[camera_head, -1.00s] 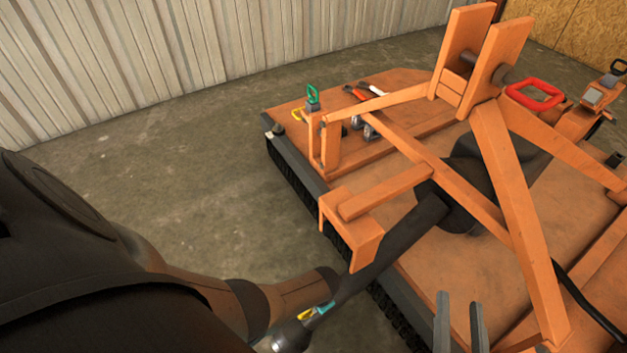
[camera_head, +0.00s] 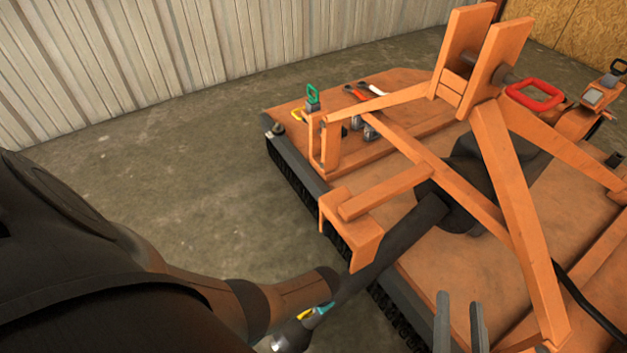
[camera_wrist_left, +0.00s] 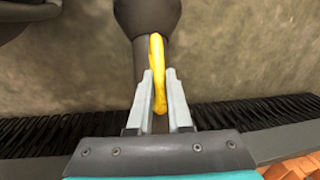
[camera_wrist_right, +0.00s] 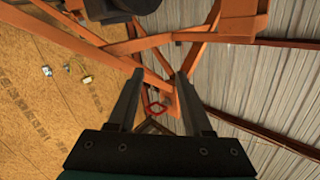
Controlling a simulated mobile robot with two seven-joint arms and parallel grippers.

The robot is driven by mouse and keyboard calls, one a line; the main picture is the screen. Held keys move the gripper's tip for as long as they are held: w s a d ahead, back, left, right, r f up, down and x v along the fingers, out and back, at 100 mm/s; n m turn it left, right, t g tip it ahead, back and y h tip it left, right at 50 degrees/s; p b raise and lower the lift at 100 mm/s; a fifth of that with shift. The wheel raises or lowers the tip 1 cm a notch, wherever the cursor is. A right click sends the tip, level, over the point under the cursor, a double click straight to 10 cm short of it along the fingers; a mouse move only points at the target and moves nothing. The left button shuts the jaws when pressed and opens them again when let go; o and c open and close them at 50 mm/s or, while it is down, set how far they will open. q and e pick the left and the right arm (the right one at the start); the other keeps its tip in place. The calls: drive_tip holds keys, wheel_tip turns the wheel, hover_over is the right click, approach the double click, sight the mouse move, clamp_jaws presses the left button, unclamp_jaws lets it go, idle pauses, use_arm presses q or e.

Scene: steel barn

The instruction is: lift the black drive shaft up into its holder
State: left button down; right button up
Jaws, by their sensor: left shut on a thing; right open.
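The black drive shaft (camera_head: 395,248) slopes from the dark housing on the orange machine down to the lower left, past the machine's edge. An orange bracket (camera_head: 352,225), which looks like the holder, stands beside and above it. My left gripper (camera_wrist_left: 160,88) is shut on a yellow loop (camera_wrist_left: 157,58) at the shaft's lower part. The loop also shows in the head view (camera_head: 305,314), where my left arm partly hides this area. My right gripper (camera_head: 458,308) is open and empty right of the shaft, over the deck. Its fingers also show apart in the right wrist view (camera_wrist_right: 160,90).
Orange frame bars (camera_head: 520,220) rise over the deck at the right, near my right gripper. A red handle (camera_head: 534,93), a green-handled pin (camera_head: 313,94) and small tools (camera_head: 370,88) are farther back. The concrete floor (camera_head: 190,180) at left is clear.

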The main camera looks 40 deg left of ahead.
idle(0.4)
